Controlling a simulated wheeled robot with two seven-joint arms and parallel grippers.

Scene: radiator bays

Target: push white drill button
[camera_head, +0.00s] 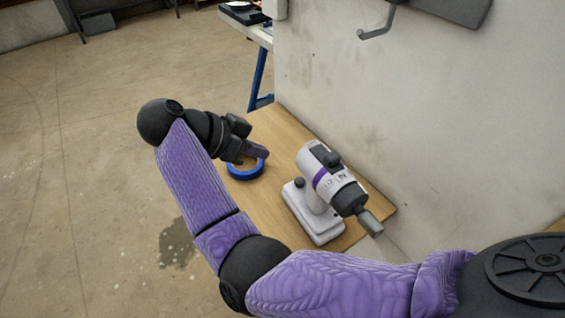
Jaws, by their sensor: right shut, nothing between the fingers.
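The white drill (320,181) stands on a wooden table, with a purple band around its body and a dark grey chuck pointing toward the lower right. A black part sits on top of the drill, and a small dark knob shows on its white base. I cannot tell which of these is the button. My right gripper (261,152) is shut and empty, to the left of the drill and apart from it. It hangs over a blue ring (246,174), hiding part of it; I cannot tell whether they touch. My left gripper is not in view.
The wooden table (272,128) runs along a grey wall (420,110) on its right. A hook (377,32) sticks out of the wall above. A blue-legged bench (259,78) stands behind. My right forearm crosses in front of the table's near end.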

